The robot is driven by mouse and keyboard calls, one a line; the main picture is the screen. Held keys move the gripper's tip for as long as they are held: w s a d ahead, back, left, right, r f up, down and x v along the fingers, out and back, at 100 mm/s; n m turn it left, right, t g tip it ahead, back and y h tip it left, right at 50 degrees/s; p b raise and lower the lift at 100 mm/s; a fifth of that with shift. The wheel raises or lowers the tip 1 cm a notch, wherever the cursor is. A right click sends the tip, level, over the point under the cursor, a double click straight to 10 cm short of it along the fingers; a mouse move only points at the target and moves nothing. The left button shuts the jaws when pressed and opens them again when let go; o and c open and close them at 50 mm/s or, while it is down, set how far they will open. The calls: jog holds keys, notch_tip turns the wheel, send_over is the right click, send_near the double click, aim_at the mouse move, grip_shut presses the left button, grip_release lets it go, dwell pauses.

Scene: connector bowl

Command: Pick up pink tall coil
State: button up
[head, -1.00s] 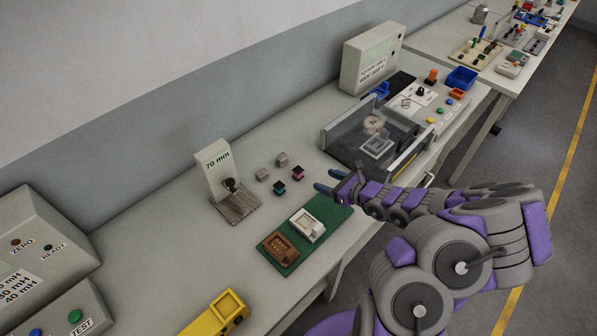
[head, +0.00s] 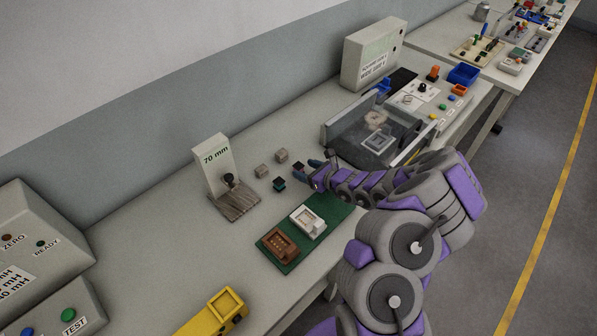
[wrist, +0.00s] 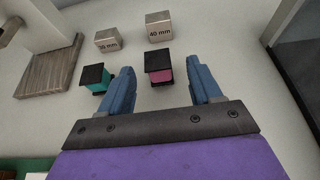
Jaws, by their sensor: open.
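The pink coil (wrist: 159,76), with black end plates, stands on the bench in the wrist view. In the head view the coil (head: 299,169) is small and mostly dark beside my fingertips. My gripper (wrist: 162,82) is open, with its blue fingers to the left and right of the coil in the picture; whether they are level with it in depth is unclear. In the head view my gripper (head: 321,161) reaches in from the right, close to the coil. A similar teal coil (wrist: 97,79) stands just left of the left finger.
Metal blocks marked 40 mm (wrist: 158,28) and, apparently, 30 mm (wrist: 107,39) sit behind the coils. A 70 mm gauge stand (head: 218,170) is to the left. A green board (head: 325,211) lies in front; a clear-walled station (head: 341,128) stands to the right.

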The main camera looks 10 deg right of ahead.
aim_at(295, 165)
jog(key=shift+b+x, duration=0.9)
jog(key=shift+x, duration=2.15)
jog(key=shift+a+r, duration=0.1)
jog(key=shift+r, duration=0.05)
jog(key=c, duration=1)
